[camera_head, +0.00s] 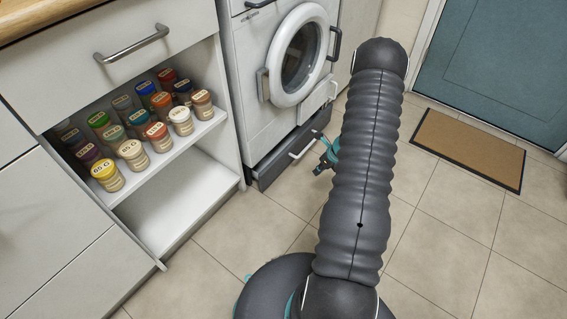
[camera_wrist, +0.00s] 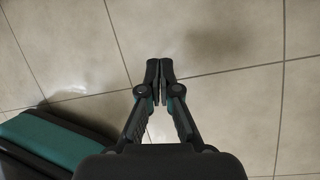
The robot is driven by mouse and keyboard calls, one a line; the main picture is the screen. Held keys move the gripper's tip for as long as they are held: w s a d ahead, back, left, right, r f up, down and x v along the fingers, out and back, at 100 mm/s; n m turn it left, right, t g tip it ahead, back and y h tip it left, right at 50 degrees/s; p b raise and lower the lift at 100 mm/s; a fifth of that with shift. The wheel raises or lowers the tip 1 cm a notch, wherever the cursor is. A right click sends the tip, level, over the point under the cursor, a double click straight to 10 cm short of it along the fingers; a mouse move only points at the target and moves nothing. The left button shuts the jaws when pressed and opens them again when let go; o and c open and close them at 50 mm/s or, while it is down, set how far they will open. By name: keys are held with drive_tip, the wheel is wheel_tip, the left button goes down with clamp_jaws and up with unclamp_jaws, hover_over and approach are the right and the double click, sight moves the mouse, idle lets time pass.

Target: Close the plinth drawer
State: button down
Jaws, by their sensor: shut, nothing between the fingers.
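The plinth drawer (camera_head: 279,163) is a dark grey front with a light bar handle (camera_head: 303,147), low down beneath the washing machine. It stands out from the front above it, so it is at least partly open. My gripper (camera_head: 325,163) shows small behind my arm, near the drawer's right part. I cannot tell whether it touches the drawer. In the wrist view my gripper (camera_wrist: 159,68) is shut and empty, with its fingertips together over floor tiles. My arm hides the area right of the drawer.
The washing machine (camera_head: 262,75) stands above the drawer. An open cabinet shelf (camera_head: 165,163) with several labelled jars is at the left. A brown doormat (camera_head: 468,148) lies before a teal door (camera_head: 505,62). The tiled floor (camera_head: 440,215) at the right is clear.

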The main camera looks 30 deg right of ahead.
drive_tip(key=s+a+f+m+t+y, duration=0.1)
drive_tip(key=s+a+f+t+y, duration=0.15)
drive_tip(key=s+a, duration=0.2)
drive_tip(key=w+r+n+t, duration=0.4)
drive_tip(key=t, duration=0.1)
approach(274, 165)
wheel_tip(274, 165, down, 3)
drive_tip(key=w, duration=0.2)
drive_tip(key=w+a, duration=0.2)
drive_tip(key=shift+w+a+r+g+b, duration=0.15)
drive_tip(key=shift+w+g+b, duration=0.1)
drive_tip(key=shift+w+b, duration=0.05)
drive_tip(key=shift+w+a, duration=0.2)
drive_tip(key=shift+w, duration=0.2)
